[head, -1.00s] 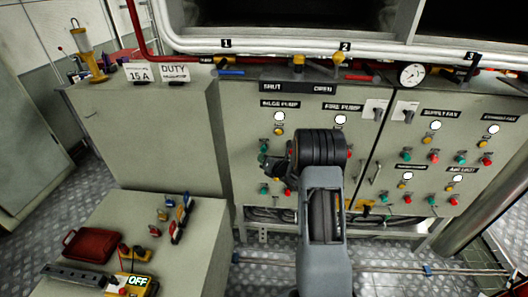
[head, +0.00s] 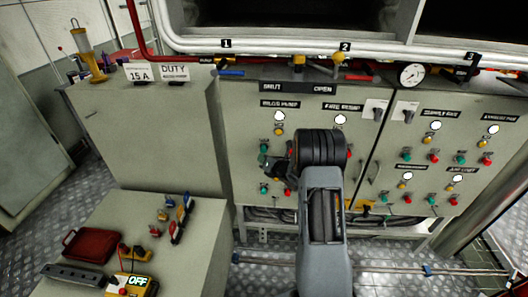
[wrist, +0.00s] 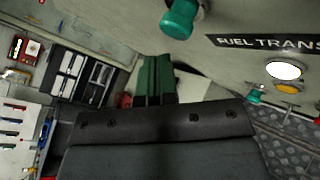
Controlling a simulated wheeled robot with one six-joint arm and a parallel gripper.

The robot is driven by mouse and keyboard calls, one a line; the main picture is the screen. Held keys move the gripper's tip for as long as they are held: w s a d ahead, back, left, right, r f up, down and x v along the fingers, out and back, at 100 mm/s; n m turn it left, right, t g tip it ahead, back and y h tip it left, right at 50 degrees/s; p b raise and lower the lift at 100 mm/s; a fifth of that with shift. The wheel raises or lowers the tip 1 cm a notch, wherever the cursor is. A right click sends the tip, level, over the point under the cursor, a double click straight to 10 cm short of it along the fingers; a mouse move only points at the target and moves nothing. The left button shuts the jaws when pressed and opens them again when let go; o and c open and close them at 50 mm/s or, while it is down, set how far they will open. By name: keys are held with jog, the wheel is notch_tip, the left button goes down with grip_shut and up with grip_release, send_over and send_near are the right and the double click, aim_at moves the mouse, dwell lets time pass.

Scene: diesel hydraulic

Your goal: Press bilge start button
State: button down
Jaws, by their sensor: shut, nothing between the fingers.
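The BILGE PUMP label (head: 279,104) is at the upper left of the grey control panel, with a white lamp (head: 280,116) and a yellow button (head: 278,131) below it. A green button (head: 263,148) is lower left of these, just above my gripper (head: 264,163). In the wrist view, my gripper (wrist: 158,62) is shut and empty. A large green button (wrist: 180,19) stands out near its tips, apart from them. I cannot tell for sure that it is the bilge one. A FUEL TRANS label (wrist: 265,42) is to its right.
More buttons and lamps fill the panel's right side, below a pressure gauge (head: 411,74). A pipe rail (head: 340,50) runs above. A low grey cabinet (head: 205,225) at left holds a red case (head: 92,245) and tools. The fuel transfer green button (wrist: 256,95) is lower right in the wrist view.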

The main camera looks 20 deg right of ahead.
jog(key=shift+w+d+f+b, duration=0.15)
jog(key=shift+w+b, duration=0.15)
jog(key=shift+b, duration=0.35)
